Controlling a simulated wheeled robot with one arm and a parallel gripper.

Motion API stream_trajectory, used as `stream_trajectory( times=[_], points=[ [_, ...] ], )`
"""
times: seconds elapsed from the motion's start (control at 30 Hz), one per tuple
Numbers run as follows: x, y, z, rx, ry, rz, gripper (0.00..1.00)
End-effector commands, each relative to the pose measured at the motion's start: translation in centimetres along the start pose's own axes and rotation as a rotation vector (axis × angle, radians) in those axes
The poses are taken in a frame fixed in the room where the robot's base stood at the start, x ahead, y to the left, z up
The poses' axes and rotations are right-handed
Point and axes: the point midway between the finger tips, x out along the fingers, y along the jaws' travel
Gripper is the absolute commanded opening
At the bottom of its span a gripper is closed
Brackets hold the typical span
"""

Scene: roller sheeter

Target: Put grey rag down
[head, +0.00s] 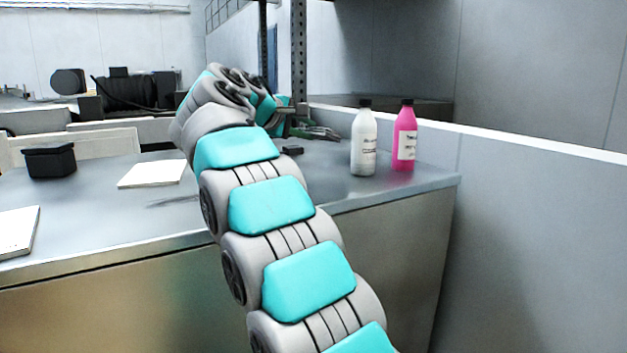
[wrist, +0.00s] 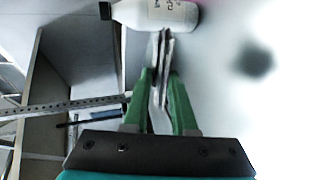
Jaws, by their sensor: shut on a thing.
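My gripper (wrist: 162,75) has green fingers and is shut on a thin grey piece, the grey rag (wrist: 161,60), which shows edge-on between them in the wrist view. The rag sticks out past the fingertips, close to the white bottle (wrist: 165,12); I cannot tell whether they touch. In the head view my arm reaches over the grey metal counter (head: 340,188). My gripper (head: 312,131) shows small behind the arm, left of the white bottle (head: 363,142), just above or at the counter top. The rag is hard to make out there.
A pink bottle (head: 404,138) stands right of the white one. White sheets (head: 152,174) and a black box (head: 50,160) lie on the counter's left part. A small black item (head: 292,150) lies near my gripper. A low grey wall (head: 535,200) borders the right.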

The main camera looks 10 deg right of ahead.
Motion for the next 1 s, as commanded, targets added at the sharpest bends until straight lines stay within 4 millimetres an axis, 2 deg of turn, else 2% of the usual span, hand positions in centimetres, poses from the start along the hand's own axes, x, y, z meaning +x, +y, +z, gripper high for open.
stream_trajectory(
  times=[0.27, 0.63, 0.83, 1.0],
  points=[
    [0.8, -2.2, 0.1, -0.003, -0.002, -0.002, 0.0],
    [2.6, -7.1, 0.0, 0.0, 0.0, 0.0, 0.0],
    [3.4, -8.8, 0.1, 0.001, -0.002, 0.0, 0.0],
    [3.5, -9.2, 0.0, 0.0, -0.001, 0.0, 0.0]
  ],
)
